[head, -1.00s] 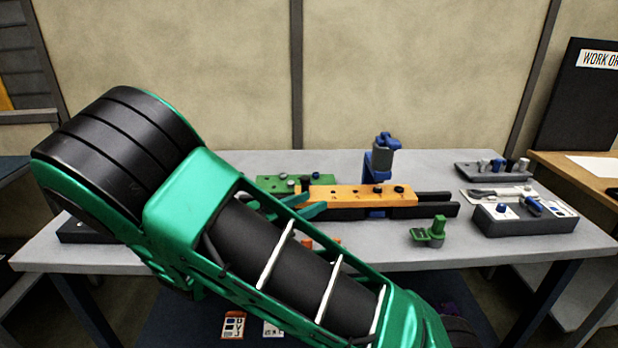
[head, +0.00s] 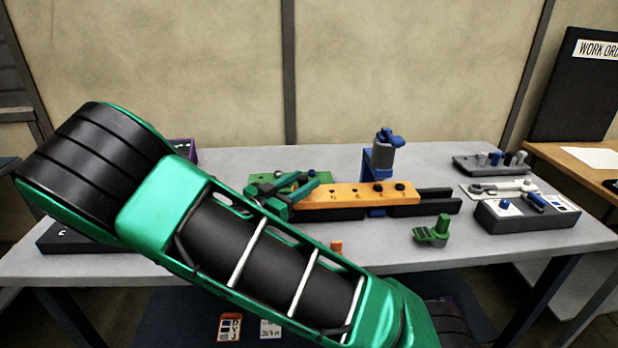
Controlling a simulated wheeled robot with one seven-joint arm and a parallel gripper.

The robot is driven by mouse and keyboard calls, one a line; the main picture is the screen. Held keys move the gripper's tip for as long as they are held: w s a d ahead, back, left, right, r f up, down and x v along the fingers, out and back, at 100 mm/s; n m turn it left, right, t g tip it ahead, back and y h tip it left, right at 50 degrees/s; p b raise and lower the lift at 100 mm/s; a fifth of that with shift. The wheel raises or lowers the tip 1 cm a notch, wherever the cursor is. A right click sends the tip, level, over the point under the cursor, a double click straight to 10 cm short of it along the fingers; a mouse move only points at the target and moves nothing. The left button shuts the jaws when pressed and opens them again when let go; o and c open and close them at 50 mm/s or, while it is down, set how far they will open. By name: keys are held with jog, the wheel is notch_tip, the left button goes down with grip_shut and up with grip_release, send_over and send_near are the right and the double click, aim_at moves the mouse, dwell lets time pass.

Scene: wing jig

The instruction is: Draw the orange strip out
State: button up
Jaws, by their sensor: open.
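The orange strip (head: 372,191) lies flat on a dark rail (head: 430,203) in the middle of the table, with several small dark knobs or holes along its top. A green plate (head: 262,180) lies at its left end, partly hidden. My green gripper (head: 314,189) is open at the strip's left end. One finger shows over the green plate and one near the strip's front left edge. I cannot tell whether they touch the strip. My arm hides the table's front left.
A green knobbed piece (head: 433,232) stands at the front right. A dark block with blue parts (head: 520,215) and a dark tray of pegs (head: 490,164) are at the right. A small orange piece (head: 336,247) lies in front. Bare table (head: 400,255) shows at the front.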

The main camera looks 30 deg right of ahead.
jog(key=shift+x, duration=2.15)
grip_shut()
